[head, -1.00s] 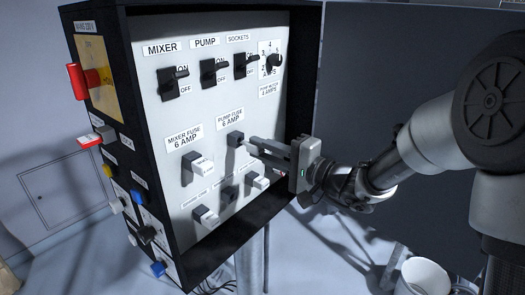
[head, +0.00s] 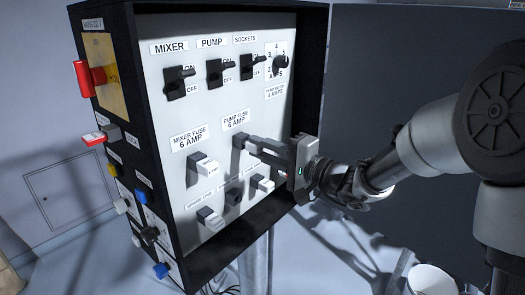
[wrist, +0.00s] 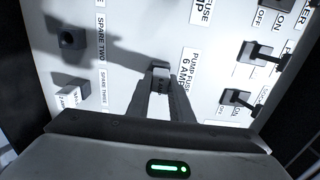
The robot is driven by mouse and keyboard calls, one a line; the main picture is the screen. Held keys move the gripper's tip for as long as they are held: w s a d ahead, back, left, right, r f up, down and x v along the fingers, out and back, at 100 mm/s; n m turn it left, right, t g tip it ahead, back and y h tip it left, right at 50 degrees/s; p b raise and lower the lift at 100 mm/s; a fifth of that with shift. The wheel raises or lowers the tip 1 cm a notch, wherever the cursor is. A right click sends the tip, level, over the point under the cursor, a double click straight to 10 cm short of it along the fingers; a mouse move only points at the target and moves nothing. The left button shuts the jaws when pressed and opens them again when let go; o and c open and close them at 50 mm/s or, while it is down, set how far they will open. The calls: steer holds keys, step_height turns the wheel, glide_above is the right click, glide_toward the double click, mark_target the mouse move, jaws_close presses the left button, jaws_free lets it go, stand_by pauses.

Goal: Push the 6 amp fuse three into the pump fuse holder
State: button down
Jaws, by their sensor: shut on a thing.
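The pump fuse holder (head: 240,142) is a dark block on the white panel, under the label reading PUMP FUSE 6 AMP. My gripper (head: 252,142) is shut, with its fingertips right at this holder. In the wrist view, the held fuse (wrist: 161,86) is a small grey piece between the fingertips, in line with the holder (wrist: 160,66) and apparently touching it. The fingers hide most of the fuse, and I cannot tell how deep it sits.
The mixer fuse (head: 204,166) is left of my gripper. Below are two spare holders with white fuses (head: 211,219) (head: 263,184) and an empty one between them, spare two (wrist: 72,38). Black switches (head: 215,72) stick out above. A white bucket (head: 432,279) is at lower right.

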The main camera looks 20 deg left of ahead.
steer(key=shift+w+a+b, duration=0.25)
steer(key=shift+a+b, duration=0.1)
steer(key=shift+a, duration=0.2)
steer(key=c, duration=1)
jaws_free()
steer(key=shift+d, duration=0.1)
steer(key=b+v, duration=0.3)
steer(key=v, duration=0.3)
stand_by(0.4)
steer(key=v, duration=1.7)
steer(key=shift+s+d, duration=0.1)
steer(key=shift+s, duration=0.05)
